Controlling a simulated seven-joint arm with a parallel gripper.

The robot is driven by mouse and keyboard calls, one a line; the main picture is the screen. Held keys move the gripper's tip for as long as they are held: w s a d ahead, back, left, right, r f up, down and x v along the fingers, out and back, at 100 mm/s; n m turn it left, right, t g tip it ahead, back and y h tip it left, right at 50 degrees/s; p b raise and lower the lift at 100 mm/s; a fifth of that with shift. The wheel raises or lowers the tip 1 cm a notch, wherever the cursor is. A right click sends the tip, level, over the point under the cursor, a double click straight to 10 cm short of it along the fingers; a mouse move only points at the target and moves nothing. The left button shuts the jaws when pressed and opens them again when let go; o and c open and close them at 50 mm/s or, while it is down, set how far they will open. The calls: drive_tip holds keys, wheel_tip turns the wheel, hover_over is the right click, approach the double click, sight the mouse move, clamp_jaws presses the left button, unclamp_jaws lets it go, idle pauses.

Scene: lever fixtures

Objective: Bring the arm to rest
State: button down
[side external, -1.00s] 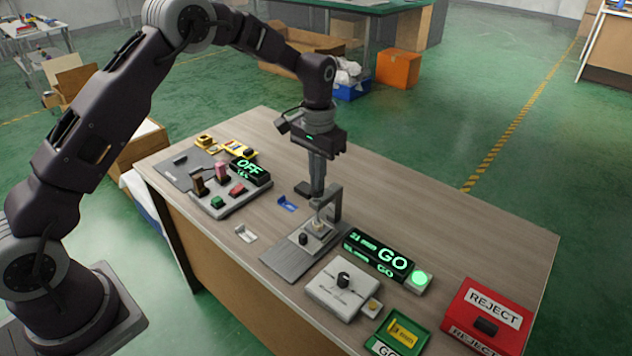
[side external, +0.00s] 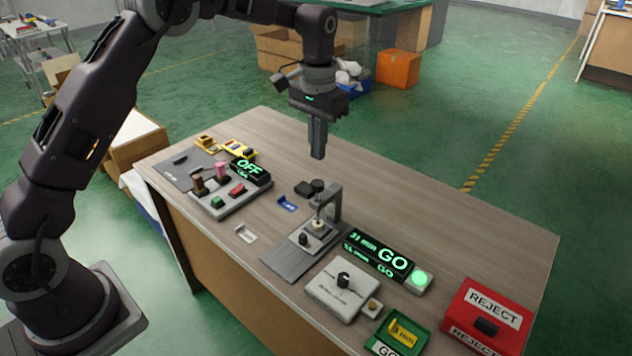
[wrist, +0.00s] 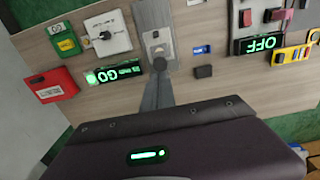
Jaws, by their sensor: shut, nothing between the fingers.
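My gripper (side external: 318,155) is shut and empty. It hangs fingers down above the far part of the table, clear of the fixtures. In the wrist view its closed fingers (wrist: 157,92) point toward the press fixture. The press fixture (side external: 322,222) stands upright on a grey plate near the middle of the table, with a dark knob on top and a small light part under it. My gripper is apart from it and higher.
A GO display (side external: 378,254), a dial box (side external: 343,288), a green tray (side external: 398,334) and a red REJECT box (side external: 487,312) stand to the right. A switch panel (side external: 230,197) and an OFF display (side external: 250,172) stand to the left. The far table area is clear.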

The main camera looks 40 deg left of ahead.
drive_tip(key=shift+r, duration=1)
drive_tip(key=s+r+t, duration=0.2)
drive_tip(key=s+r, duration=1)
drive_tip(key=s, duration=0.1)
drive_tip(key=s+f+t, duration=0.3)
drive_tip(key=s, duration=1.8)
drive_tip(key=shift+s+d+t, duration=0.2)
drive_tip(key=shift+d+t, duration=0.1)
drive_tip(key=shift+r, duration=0.1)
